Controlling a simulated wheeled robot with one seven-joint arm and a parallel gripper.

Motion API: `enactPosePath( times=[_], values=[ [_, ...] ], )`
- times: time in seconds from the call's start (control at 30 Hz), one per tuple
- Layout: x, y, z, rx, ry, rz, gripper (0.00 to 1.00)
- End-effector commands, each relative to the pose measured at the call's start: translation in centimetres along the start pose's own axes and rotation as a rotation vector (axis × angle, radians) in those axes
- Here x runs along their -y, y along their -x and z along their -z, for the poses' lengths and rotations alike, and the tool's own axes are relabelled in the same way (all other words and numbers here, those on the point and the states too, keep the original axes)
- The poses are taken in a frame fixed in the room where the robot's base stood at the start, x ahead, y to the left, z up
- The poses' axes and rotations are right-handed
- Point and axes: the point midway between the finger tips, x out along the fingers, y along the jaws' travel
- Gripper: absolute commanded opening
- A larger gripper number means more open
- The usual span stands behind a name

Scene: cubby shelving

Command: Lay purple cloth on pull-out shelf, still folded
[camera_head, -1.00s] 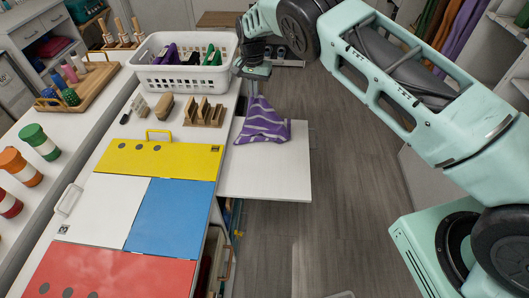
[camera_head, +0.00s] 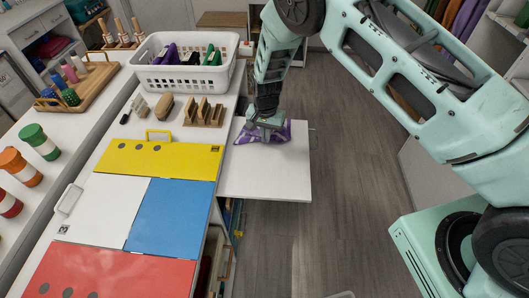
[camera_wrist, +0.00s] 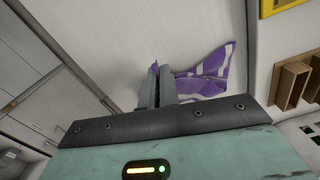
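The purple cloth (camera_head: 283,134) with white stripes lies bunched on the white pull-out shelf (camera_head: 266,180), near its far end. My gripper (camera_head: 266,127) is low over the cloth and hides its middle. In the wrist view, the two fingers (camera_wrist: 157,85) are close together with a bit of purple between them. The rest of the cloth (camera_wrist: 208,77) spreads to the right of the fingers, over the pale shelf surface (camera_wrist: 215,28). The cloth's exact folds are hard to make out.
Left of the shelf is a counter with yellow (camera_head: 160,161), white, blue (camera_head: 168,215) and red panels. A wooden rack (camera_head: 204,112), brushes and a white basket (camera_head: 184,66) stand behind them. The near part of the shelf is bare, with open floor to its right.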

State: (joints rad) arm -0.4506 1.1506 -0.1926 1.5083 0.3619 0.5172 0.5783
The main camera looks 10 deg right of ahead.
Motion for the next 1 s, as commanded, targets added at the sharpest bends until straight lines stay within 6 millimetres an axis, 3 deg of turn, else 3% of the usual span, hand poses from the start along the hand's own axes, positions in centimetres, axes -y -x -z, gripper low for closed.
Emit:
enactPosePath(
  times=[0.4, 0.9, 1.0],
  values=[
    [-3.3, -4.3, -4.8, 0.002, 0.000, -0.002, 0.00],
    [-4.0, -5.3, -5.8, 0.000, 0.000, -0.001, 0.00],
    [-4.0, -5.3, -5.8, 0.000, 0.000, -0.001, 0.25]
  ],
)
